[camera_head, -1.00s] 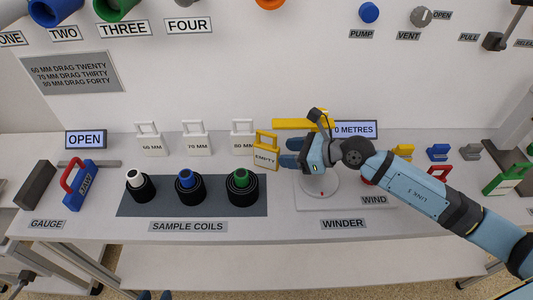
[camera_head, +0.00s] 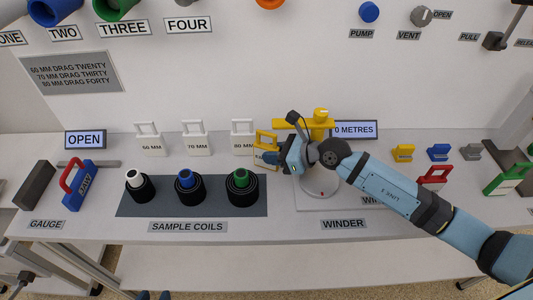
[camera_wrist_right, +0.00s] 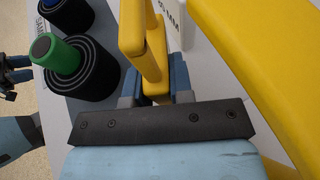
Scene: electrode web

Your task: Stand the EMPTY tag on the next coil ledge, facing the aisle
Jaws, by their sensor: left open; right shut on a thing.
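The yellow EMPTY tag (camera_head: 263,138) is upright at the back of the bench, right of the white 80 MM tag. My right gripper (camera_head: 270,157) is shut on it from the right, and its fingers cover most of the lettering. In the right wrist view the tag's yellow frame (camera_wrist_right: 155,55) shows between the blue fingers (camera_wrist_right: 158,86). Whether its foot touches the bench I cannot tell. No ledge marked as the coil ledge is identifiable.
Sample coils with white, blue and green cores (camera_head: 242,186) stand on a grey mat (camera_head: 215,207) left of my right gripper. White tags (camera_head: 196,140) stand behind them. The winder, with its yellow arm (camera_head: 318,122), is close behind and right of the gripper. The front bench strip is clear.

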